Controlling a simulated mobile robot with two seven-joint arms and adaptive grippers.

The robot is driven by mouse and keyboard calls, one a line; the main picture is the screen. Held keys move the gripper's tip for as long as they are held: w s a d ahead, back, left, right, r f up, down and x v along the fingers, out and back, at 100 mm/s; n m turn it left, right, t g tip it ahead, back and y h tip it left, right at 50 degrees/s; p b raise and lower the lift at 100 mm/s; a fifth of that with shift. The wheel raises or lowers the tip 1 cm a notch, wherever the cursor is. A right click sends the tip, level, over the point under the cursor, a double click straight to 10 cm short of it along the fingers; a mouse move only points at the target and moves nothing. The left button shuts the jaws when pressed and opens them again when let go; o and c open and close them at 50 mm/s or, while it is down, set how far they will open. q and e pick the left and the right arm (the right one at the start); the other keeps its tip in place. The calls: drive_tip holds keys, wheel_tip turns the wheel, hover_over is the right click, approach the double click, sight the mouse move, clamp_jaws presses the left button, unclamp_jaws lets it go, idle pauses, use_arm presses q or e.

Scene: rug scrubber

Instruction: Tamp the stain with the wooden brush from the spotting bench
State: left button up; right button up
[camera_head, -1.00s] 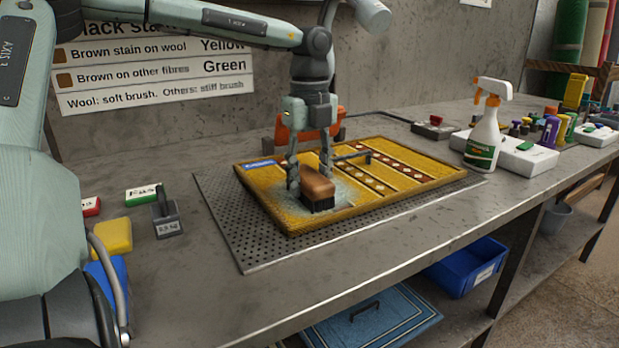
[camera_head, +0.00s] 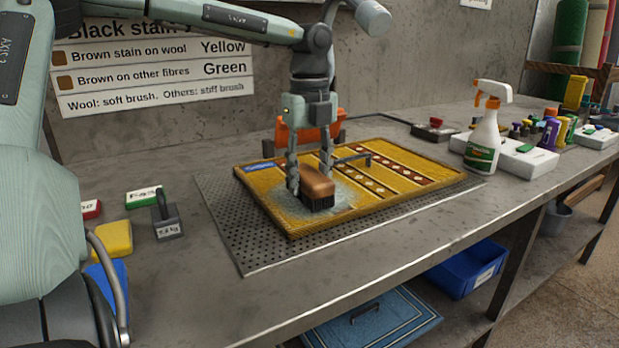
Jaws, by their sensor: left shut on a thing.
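My left gripper (camera_head: 310,184) points down over the yellow patterned rug (camera_head: 398,162). It is shut on the wooden brush (camera_head: 316,183), which has a brown wooden back and dark bristles facing down. The brush is at a pale grey, wet-looking patch (camera_head: 345,196) on the front left part of the rug; the bristles look to touch it. The stain itself cannot be made out; the brush and fingers cover part of the patch. The rug lies on a perforated metal plate (camera_head: 225,204) on the grey bench (camera_head: 190,285). My right gripper is not in view.
An orange device (camera_head: 325,130) stands behind the rug. A white spray bottle (camera_head: 484,135) is right of it. A weight with a handle (camera_head: 167,222), a green-topped block (camera_head: 143,197) and a yellow sponge (camera_head: 112,239) lie left. The bench front is clear.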

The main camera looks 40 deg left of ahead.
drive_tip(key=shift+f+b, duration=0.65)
drive_tip(key=shift+b, duration=0.05)
idle(1.7)
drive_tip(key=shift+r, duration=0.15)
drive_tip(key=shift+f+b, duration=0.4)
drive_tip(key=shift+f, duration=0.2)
idle(1.9)
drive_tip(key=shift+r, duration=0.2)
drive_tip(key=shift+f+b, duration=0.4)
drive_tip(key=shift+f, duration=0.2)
idle(1.8)
